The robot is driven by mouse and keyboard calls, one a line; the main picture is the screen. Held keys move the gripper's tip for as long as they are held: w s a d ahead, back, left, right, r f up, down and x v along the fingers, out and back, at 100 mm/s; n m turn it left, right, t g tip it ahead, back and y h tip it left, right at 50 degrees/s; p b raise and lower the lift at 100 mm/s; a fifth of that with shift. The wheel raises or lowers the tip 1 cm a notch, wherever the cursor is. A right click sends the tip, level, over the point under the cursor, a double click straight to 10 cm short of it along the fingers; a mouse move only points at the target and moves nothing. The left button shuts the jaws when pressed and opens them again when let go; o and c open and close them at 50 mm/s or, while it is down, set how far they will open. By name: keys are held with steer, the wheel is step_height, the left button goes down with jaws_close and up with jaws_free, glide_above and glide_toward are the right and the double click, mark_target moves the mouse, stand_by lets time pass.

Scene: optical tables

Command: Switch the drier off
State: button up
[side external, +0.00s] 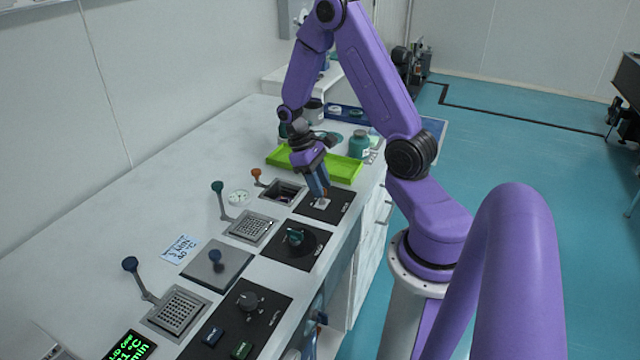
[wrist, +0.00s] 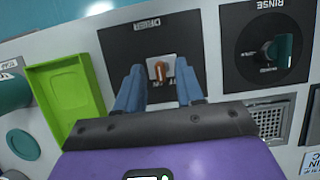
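The drier panel is a black plate (wrist: 118,47) labelled DRIER in the wrist view. At its middle is a small orange-brown switch (wrist: 159,70) on a pale base. In the side view the drier panel (side external: 337,207) lies near the front edge of the bench, and the switch is mostly hidden by my gripper. My gripper (wrist: 160,84) is open, pointing down at the panel, with one blue finger on each side of the switch. I cannot tell whether the fingers touch it. In the side view my gripper (side external: 320,194) is just above the switch's pale base.
The RINSE panel (side external: 312,255) with a teal knob (side external: 294,237) lies nearer the camera. A bright green tray (side external: 342,167) and a teal jar (side external: 359,144) stand beyond the drier. Levers with teal (side external: 217,187) and orange (side external: 256,172) knobs rise by sunken baskets on the wall side.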

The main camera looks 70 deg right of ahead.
steer(key=shift+f, duration=0.2)
jaws_close()
steer(key=shift+a, duration=0.1)
steer(key=shift+a+m+h, duration=0.15)
steer(key=shift+a+h, duration=0.2)
steer(key=shift+h, duration=0.4)
steer(key=shift+a+m+h, duration=0.15)
steer(key=shift+a+h, duration=0.2)
steer(key=shift+h, duration=0.4)
steer(key=shift+a+f+m+h, duration=0.15)
steer(key=shift+a+h, duration=0.15)
steer(key=shift+h, duration=0.35)
steer(key=shift+a+f+m+h, duration=0.15)
steer(key=shift+a+h, duration=0.1)
steer(key=shift+h, duration=0.4)
jaws_free()
